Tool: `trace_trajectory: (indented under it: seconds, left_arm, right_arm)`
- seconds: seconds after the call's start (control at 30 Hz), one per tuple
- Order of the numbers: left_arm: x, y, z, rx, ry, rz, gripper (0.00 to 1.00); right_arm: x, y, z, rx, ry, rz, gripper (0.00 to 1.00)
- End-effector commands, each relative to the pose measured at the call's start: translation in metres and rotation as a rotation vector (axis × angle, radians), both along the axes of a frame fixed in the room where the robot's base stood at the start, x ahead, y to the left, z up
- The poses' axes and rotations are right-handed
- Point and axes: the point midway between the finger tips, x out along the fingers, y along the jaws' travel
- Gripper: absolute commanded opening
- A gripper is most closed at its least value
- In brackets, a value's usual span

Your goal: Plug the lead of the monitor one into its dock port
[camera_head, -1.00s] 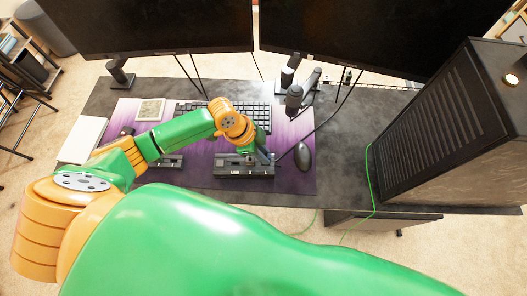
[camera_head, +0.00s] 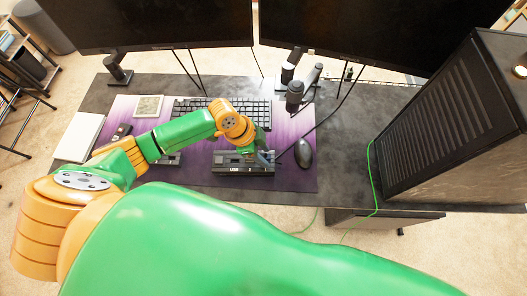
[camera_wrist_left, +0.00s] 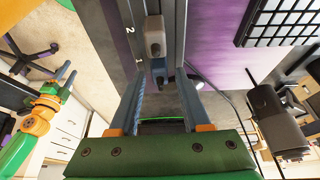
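A long dark dock (camera_head: 236,169) lies on the purple mat below the keyboard. It also shows in the left wrist view, with port labels 1 and 2 (camera_wrist_left: 130,30). A grey plug (camera_wrist_left: 154,36) is at the port by label 2. A smaller blue-grey plug (camera_wrist_left: 159,68) is by label 1, between my left fingertips. My left gripper (camera_head: 263,155) is over the dock's right end; in the wrist view its fingers (camera_wrist_left: 160,82) are spread with gaps on both sides of this plug. I cannot tell how deep the plug sits. An arm at the wrist view's left appears to be my right; its gripper (camera_wrist_left: 66,82) is too small to read.
The mouse (camera_head: 303,153) lies close right of the dock, with a dark cable passing between. The keyboard (camera_head: 190,108) is behind. A black tower (camera_head: 440,130) with a green cable (camera_head: 371,170) stands at right. A second dock (camera_head: 170,159) is partly behind my arm.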

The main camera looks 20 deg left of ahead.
Motion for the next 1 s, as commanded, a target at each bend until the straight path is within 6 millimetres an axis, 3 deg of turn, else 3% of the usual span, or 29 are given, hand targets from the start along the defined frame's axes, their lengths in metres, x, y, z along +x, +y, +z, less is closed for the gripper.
trace_trajectory:
  seconds: [0.3, 0.7, 1.0]
  left_arm:
    - [0.0, 0.001, 0.001, 0.0, 0.0, 0.0, 0.58]
    - [-0.008, 0.025, 0.063, 0.001, -0.002, 0.0, 0.58]
    - [-0.009, 0.026, 0.066, 0.0, 0.0, 0.0, 0.58]
  right_arm:
    - [0.0, 0.0, 0.0, 0.0, 0.0, 0.0, 0.5]
    - [0.0, 0.0, 0.0, -0.001, 0.0, 0.0, 0.5]
    - [0.0, 0.0, 0.001, -0.001, 0.0, 0.0, 0.5]
